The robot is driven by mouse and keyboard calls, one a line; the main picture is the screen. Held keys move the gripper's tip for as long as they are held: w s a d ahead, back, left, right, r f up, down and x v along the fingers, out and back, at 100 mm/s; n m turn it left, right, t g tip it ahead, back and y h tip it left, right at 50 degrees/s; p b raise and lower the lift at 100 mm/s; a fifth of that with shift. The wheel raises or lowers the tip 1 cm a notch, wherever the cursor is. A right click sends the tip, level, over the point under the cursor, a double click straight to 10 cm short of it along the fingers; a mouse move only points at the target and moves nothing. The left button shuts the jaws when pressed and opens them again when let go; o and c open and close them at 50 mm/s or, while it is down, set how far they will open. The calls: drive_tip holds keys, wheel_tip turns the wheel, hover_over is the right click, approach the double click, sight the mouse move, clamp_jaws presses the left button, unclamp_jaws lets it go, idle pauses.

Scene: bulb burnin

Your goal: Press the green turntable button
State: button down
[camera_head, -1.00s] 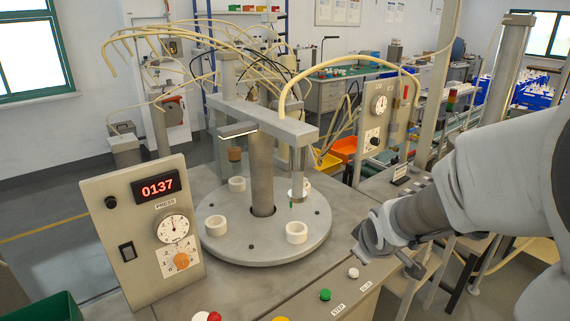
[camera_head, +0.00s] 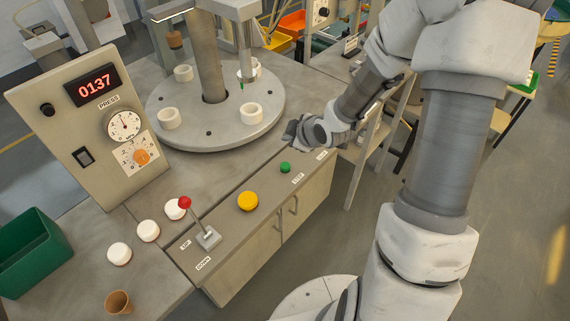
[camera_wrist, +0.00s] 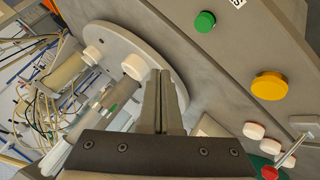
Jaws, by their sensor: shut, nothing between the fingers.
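The green button (camera_head: 285,167) sits on the bench's front panel, by the label STEP and right of a larger yellow button (camera_head: 247,201). In the wrist view the green button (camera_wrist: 205,22) shows at the upper right, apart from my fingers. The grey round turntable (camera_head: 200,135) carries several white rings and stands behind the buttons. My gripper (camera_head: 291,131) is shut and empty, behind the green button and near the turntable's right edge. In the wrist view my gripper's fingers (camera_wrist: 161,88) are together in front of the turntable (camera_wrist: 118,45).
A lever with a red knob (camera_head: 185,203) stands left of the yellow button. Several white caps (camera_head: 119,253), a brown cup (camera_head: 119,302) and a green bin (camera_head: 33,254) are at the left. The press panel (camera_head: 88,125) reads 0137. The press column (camera_head: 207,60) rises over the turntable.

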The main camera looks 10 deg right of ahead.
sight(288, 167)
wheel_tip(288, 167, down, 9)
drive_tip(key=b, duration=0.7)
drive_tip(key=shift+b, duration=0.3)
drive_tip(key=shift+f, duration=0.1)
idle(1.7)
drive_tip(key=shift+f+b, duration=0.3)
drive_tip(key=shift+b, duration=0.2)
